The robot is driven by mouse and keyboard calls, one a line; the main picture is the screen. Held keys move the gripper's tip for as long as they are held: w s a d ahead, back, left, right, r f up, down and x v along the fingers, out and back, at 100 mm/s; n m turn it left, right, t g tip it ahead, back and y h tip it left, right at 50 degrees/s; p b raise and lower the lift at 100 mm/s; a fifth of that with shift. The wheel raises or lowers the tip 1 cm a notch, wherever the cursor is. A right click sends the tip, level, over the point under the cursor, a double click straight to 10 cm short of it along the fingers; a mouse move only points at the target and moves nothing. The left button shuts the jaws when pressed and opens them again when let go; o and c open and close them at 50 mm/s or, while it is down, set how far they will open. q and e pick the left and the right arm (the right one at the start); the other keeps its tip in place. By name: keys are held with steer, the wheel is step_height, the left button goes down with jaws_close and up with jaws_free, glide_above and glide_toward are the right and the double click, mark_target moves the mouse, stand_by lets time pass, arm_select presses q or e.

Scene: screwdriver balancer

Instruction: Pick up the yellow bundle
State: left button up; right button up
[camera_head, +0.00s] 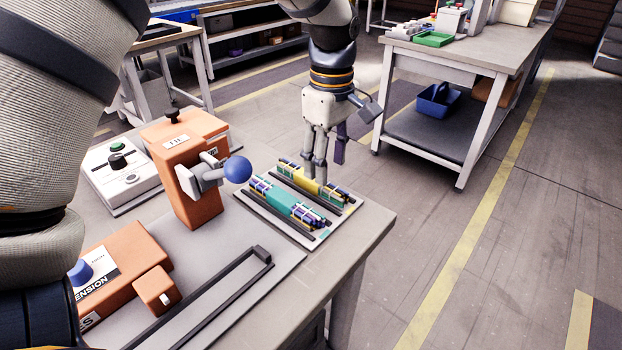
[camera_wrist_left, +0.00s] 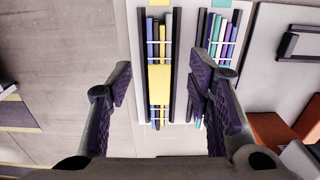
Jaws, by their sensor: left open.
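The yellow bundle (camera_head: 307,182) is several thin rods with a yellow sleeve around the middle. It lies in the far slot of a light tray (camera_head: 260,212) on the workbench, between dark rails. In the left wrist view the yellow bundle (camera_wrist_left: 159,84) runs up and down between my fingers. My left gripper (camera_head: 315,165) points down over it, open and empty. In the left wrist view my left gripper (camera_wrist_left: 159,90) has one finger on each side of the bundle; the right finger overlaps the neighbouring slot in the picture. Contact cannot be told. My right gripper is not in view.
A teal-sleeved bundle (camera_head: 282,201) lies parallel in the near slot. An orange block with a blue ball knob (camera_head: 237,169) stands close to the tray's left. A dark bar handle (camera_head: 205,300) lies in front. Free floor is right of the bench.

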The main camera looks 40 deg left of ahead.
mark_target(310, 182)
arm_select(q)
step_height(310, 182, down, 6)
steer(key=shift+a+r, duration=0.15)
jaws_close()
steer(key=shift+r, duration=0.1)
